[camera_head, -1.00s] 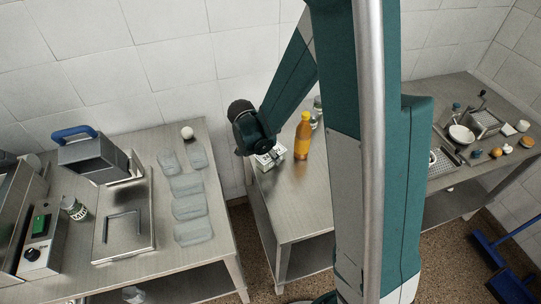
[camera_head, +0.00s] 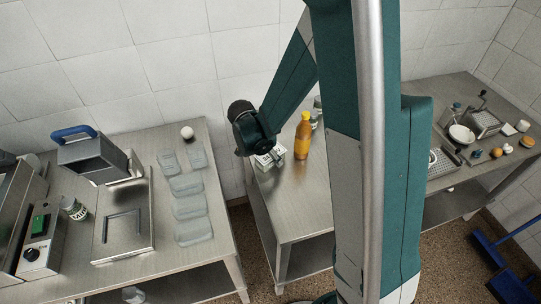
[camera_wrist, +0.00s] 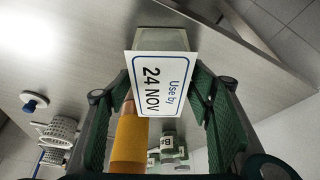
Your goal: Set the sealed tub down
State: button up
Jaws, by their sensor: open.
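The sealed tub (camera_wrist: 160,38) is a pale, see-through box with a white label reading "Use by 24 NOV". In the wrist view it is at the top centre, over the steel table, with the label facing the camera. My gripper (camera_wrist: 160,90) is open, with one green finger to the left and one to the right of the label. In the head view my gripper (camera_head: 262,147) is low over the left end of the middle table, and the tub (camera_head: 268,161) shows partly beneath it. The tub's underside is hidden.
An orange bottle (camera_head: 303,136) stands close to the right of my gripper on the middle table (camera_head: 290,205). The table front is clear. Several clear trays (camera_head: 189,207) lie on the left table. My arm hides part of the middle table.

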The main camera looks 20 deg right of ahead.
jog(key=shift+r, duration=0.1)
jog(key=p+v, duration=0.1)
jog(key=v, duration=1.1)
jog(key=shift+a, duration=0.1)
jog(key=shift+s, duration=0.1)
dwell(0.6)
jog(key=s+d+r+n+t+y, duration=0.1)
jog(key=s+r+n+t+y, duration=0.1)
jog(key=s+r+n, duration=0.4)
jog(key=s+d+r+n+t+y, duration=0.2)
jog(key=s+r+n, duration=0.5)
jog(key=s, duration=0.9)
jog(key=shift+s+d+r+n+t, duration=0.25)
jog(key=shift+r+t, duration=0.55)
jog(key=shift+r, duration=1.1)
